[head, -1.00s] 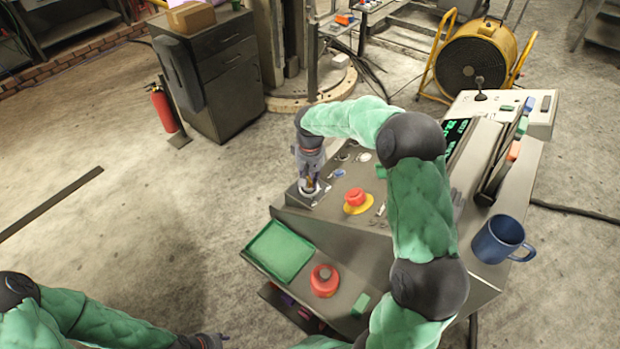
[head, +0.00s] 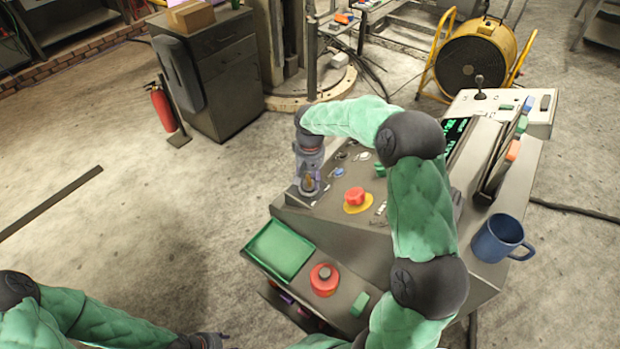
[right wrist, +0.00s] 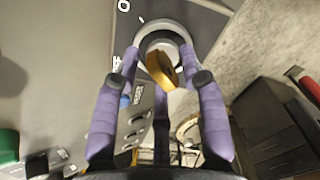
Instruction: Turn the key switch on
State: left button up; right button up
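The brass key (right wrist: 162,72) stands in a round grey-ringed key switch (right wrist: 168,32) on the console panel. A white "O" and a tick are printed beside the ring. In the head view the switch is at the console's left corner, mostly hidden by my right gripper (head: 309,186). In the right wrist view my right gripper (right wrist: 160,68) reaches down with purple fingers on either side of the key, with gaps between them and the key. My left gripper (head: 208,341) is at the bottom edge, small and partly cut off, away from the console.
The console (head: 340,235) also carries a red emergency button (head: 355,196), a green tray (head: 280,250), a red round knob (head: 324,279) and a blue mug (head: 502,239). A fire extinguisher (head: 161,106) and cabinet (head: 225,85) stand behind.

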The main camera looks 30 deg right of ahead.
notch_tip(320, 180, up, 12)
dwell(0.8)
jog(key=shift+r, duration=0.1)
dwell(0.3)
